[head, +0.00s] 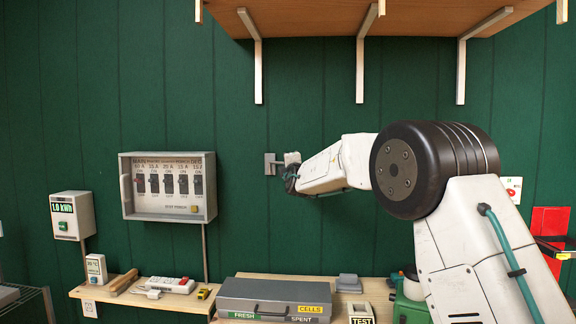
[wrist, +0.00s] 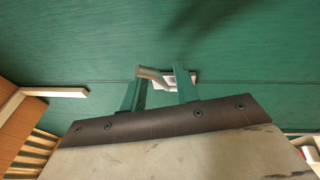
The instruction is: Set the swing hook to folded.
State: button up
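The swing hook (head: 270,163) is on the green wall right of the breaker box in the head view. It shows as a small grey plate with a short bar to its right. In the wrist view a brownish-grey bar of the hook (wrist: 151,74) and a pale plate show at and beyond the fingertips. My gripper (wrist: 160,84) has its two green fingers apart with a gap between them. In the head view my gripper (head: 290,176) is just right of the hook, partly hidden by my arm. I cannot tell whether a finger touches the hook.
A wooden shelf (head: 350,18) with white brackets (head: 359,70) overhangs the hook. A breaker box (head: 169,186) is on the wall to the left. Below, a bench carries a grey toolbox (head: 272,298) and small items. The wall below the hook is clear.

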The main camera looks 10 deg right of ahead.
jog(key=s, duration=0.7)
jog(key=shift+f, duration=0.45)
jog(key=shift+a, duration=0.1)
